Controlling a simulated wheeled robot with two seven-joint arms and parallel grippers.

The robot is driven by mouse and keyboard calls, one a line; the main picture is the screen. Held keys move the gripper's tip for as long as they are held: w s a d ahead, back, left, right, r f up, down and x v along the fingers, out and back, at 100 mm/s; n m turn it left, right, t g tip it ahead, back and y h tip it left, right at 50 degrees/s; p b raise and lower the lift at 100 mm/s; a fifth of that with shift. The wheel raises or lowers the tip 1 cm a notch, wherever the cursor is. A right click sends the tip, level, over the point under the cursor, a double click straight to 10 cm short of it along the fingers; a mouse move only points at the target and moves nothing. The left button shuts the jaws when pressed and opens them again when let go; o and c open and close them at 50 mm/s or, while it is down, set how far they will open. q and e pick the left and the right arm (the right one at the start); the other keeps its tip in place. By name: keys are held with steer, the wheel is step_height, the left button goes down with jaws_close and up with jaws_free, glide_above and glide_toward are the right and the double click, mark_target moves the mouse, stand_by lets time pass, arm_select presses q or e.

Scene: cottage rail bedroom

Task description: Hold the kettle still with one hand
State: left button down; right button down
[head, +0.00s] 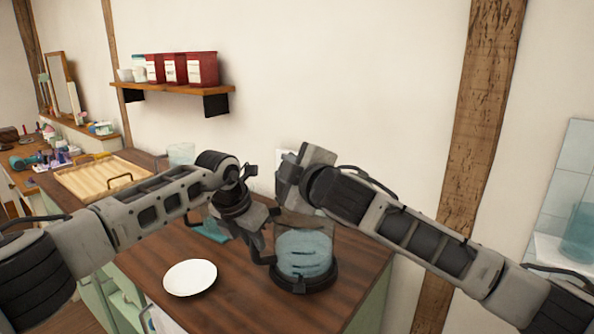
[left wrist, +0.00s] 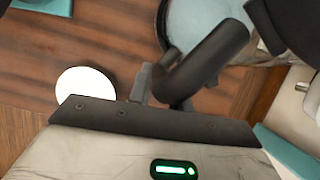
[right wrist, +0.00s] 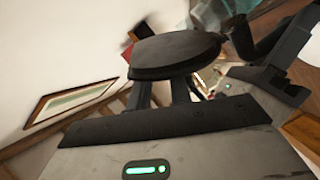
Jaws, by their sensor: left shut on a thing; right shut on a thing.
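The glass kettle (head: 304,250) with pale blue water stands upright on its dark round base (head: 303,280) on the wooden counter. My left gripper (head: 262,244) is shut on the kettle's dark handle, on the kettle's left side. The handle (left wrist: 207,60) runs between the fingers in the left wrist view, with part of the glass body behind it. My right gripper (head: 289,180) is above the kettle, apart from its body. It is shut on a dark round lid (right wrist: 175,52), which fills the middle of the right wrist view. The arms hide part of the kettle's top.
A white plate (head: 190,278) lies left of the kettle. A teal item (head: 208,231) and a clear glass (head: 181,153) are behind my left arm. A wooden tray (head: 105,179) is further left. Red canisters (head: 203,69) stand on a wall shelf. The counter's front is clear.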

steer(key=shift+s+a+n, duration=0.25)
steer(key=shift+a+n, duration=0.4)
steer(key=shift+n, duration=0.2)
steer(key=shift+s+a+n, duration=0.2)
steer(key=shift+a+n, duration=0.4)
steer(key=shift+n, duration=0.25)
steer(key=shift+f+h, duration=0.1)
steer(key=shift+h, duration=0.2)
steer(key=c, duration=1.3)
jaws_free()
steer(key=v, duration=1.2)
steer(key=shift+f, duration=0.1)
arm_select(q)
steer(key=c, duration=1.2)
jaws_free()
